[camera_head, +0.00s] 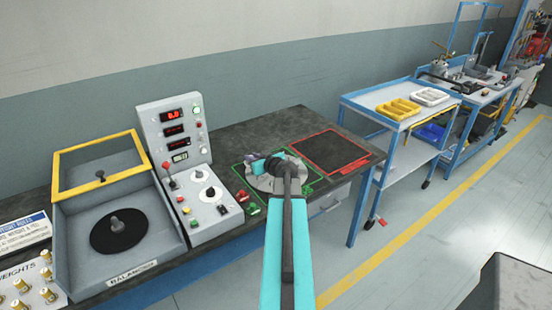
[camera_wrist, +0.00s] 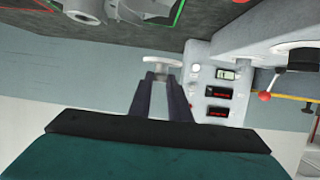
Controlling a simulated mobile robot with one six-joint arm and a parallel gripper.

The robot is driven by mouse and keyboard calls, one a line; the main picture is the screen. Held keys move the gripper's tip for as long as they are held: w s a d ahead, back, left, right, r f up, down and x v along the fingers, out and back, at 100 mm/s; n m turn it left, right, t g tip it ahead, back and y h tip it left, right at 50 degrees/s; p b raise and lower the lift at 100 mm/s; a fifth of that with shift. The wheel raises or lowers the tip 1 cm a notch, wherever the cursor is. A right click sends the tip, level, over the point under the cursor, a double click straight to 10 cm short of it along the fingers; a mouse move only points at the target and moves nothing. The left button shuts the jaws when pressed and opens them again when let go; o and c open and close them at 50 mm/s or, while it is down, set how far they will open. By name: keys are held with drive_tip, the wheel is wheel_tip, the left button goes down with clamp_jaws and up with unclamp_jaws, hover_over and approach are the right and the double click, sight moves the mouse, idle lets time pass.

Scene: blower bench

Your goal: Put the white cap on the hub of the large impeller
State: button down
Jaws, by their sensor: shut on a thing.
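My gripper (camera_wrist: 162,76) is shut on the white cap (camera_wrist: 162,59), a small pale disc seen nearly edge-on at the fingertips in the wrist view. In the head view my arm hides the cap, and the fingers are hard to make out. A large grey round part, which looks like the large impeller (camera_head: 263,184), lies inside the green outline on the bench, partly covered by my arm. Part of it shows at the top left of the wrist view (camera_wrist: 86,9). Its hub is hidden in the head view. The cap is apart from it in the wrist view.
The control panel (camera_head: 180,150) and the balancer box (camera_head: 110,215) with its raised yellow-framed lid stand left of the impeller. Small red and green pieces (camera_head: 243,196) lie beside the panel. The red-outlined mat (camera_head: 330,151) is bare. A blue cart (camera_head: 365,102) with trays stands right.

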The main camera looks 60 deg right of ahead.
drive_tip(key=s+m+g+h+p, duration=0.2)
drive_tip(key=s+m+h+p, duration=0.1)
drive_tip(key=s+p, duration=0.6)
drive_tip(key=shift+s+a+r+h, duration=0.15)
drive_tip(key=shift+s+a+h, duration=0.15)
drive_tip(key=shift+s, duration=1.9)
drive_tip(key=shift+w+d+b, duration=0.15)
drive_tip(key=shift+b, duration=0.3)
drive_tip(key=b, duration=0.3)
drive_tip(key=shift+w+d+f, duration=0.25)
drive_tip(key=shift+w+d, duration=0.1)
drive_tip(key=shift+w+d+b, duration=0.15)
drive_tip(key=shift+d+b, duration=0.05)
drive_tip(key=shift+b, duration=0.4)
drive_tip(key=w+d+b, duration=0.1)
drive_tip(key=d+b, duration=0.1)
drive_tip(key=b, duration=0.7)
drive_tip(key=shift+w+f, duration=0.1)
drive_tip(key=shift+w, duration=0.2)
drive_tip(key=b, duration=0.4)
drive_tip(key=shift+w+d, duration=0.2)
drive_tip(key=shift+d, duration=0.2)
